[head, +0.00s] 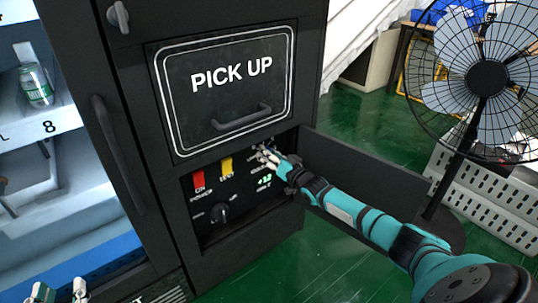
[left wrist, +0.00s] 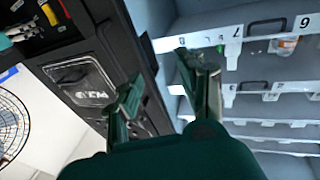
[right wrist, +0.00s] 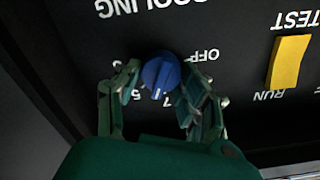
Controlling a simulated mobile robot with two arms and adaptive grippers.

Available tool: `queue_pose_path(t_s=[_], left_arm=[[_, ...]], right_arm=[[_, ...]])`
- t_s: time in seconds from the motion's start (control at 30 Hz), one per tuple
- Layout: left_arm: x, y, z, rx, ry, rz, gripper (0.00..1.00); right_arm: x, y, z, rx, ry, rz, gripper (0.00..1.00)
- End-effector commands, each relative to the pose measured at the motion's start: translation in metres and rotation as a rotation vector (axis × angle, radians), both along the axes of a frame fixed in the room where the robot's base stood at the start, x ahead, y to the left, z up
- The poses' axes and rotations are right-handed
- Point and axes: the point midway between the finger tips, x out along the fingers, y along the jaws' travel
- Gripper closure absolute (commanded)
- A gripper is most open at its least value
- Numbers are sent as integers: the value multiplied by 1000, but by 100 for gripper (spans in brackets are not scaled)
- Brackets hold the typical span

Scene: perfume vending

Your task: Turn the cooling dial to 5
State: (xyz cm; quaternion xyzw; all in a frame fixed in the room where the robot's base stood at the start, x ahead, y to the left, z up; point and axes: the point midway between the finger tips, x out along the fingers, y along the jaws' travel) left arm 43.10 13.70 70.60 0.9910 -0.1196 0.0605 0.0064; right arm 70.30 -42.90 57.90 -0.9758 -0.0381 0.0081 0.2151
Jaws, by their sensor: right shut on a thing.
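The cooling dial (right wrist: 160,72) is a blue round knob on the black panel, under the upside-down COOLING lettering in the right wrist view. Its white mark points down in that view, near the 5 and 7 printed at its edge; the exact setting is hard to tell. My right gripper (right wrist: 160,92) is shut on the dial, with one finger on each side. In the head view the right gripper (head: 268,156) reaches into the open control compartment and hides the dial. My left gripper (head: 58,292) is at the bottom left, open and empty; its spread fingers show in the left wrist view (left wrist: 165,85).
The panel also has a red switch (head: 198,179), a yellow switch (head: 226,166), a black knob (head: 220,213) and a green display (head: 264,180). The compartment's door (head: 365,180) hangs open at right. The PICK UP hatch (head: 225,90) is above. A fan (head: 486,80) stands at right.

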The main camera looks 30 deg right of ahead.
Motion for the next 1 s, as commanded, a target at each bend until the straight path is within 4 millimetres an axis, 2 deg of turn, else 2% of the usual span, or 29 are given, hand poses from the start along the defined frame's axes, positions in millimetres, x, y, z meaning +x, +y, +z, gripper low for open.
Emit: queue_pose_path(t_s=[0.3,0.5,1.0], left_arm=[[-3,-3,22,-35,-130,-9,60],[-6,-4,34,-55,-200,-13,60],[-10,-4,44,-70,-255,-16,60]], right_arm=[[0,-1,-2,252,22,0,91],[0,-1,-2,359,30,0,91],[0,-1,-2,439,37,0,91]])
